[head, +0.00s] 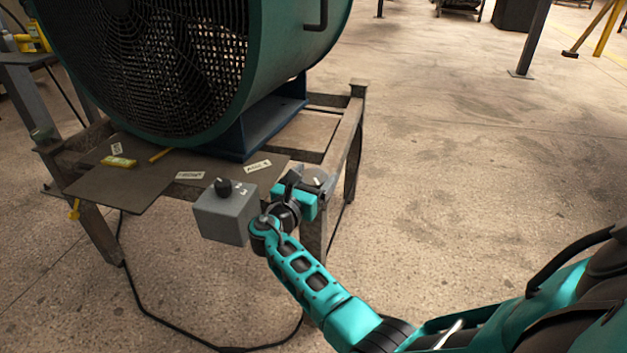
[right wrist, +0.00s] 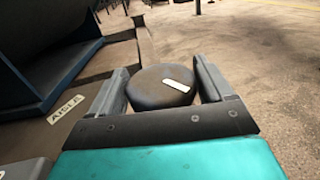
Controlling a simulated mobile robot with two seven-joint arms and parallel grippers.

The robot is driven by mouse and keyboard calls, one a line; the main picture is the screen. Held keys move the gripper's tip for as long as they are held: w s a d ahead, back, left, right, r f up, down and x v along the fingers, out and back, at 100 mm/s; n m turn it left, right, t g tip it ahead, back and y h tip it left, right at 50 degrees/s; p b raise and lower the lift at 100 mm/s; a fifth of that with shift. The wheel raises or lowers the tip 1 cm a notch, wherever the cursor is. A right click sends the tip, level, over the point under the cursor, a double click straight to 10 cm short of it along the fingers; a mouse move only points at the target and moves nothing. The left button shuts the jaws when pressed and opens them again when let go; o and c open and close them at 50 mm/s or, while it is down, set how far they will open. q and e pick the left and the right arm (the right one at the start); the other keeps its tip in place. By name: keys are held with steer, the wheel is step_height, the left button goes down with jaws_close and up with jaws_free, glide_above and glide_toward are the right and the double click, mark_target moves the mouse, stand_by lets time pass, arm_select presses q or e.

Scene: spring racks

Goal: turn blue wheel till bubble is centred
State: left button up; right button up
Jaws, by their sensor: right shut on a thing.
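A round dark grey-brown wheel with a white mark on its top (right wrist: 160,88) sits between the fingers of my right gripper (right wrist: 165,95) in the right wrist view. My left gripper is not in view.
A large green fan (head: 250,60) on a blue base stands on the metal table frame. A grey box with a black knob (head: 222,219) sits just left of my right gripper. A yellow stick (head: 160,155) and paper labels lie on the plate (head: 120,190).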

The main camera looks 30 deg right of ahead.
steer(key=shift+m+g+h, duration=0.7)
steer(key=shift+m+g, duration=0.4)
steer(key=shift+g, duration=0.5)
steer(key=o, duration=0.9)
steer(key=shift+o, duration=0.2)
steer(key=p+v, duration=0.2)
steer(key=v, duration=1.1)
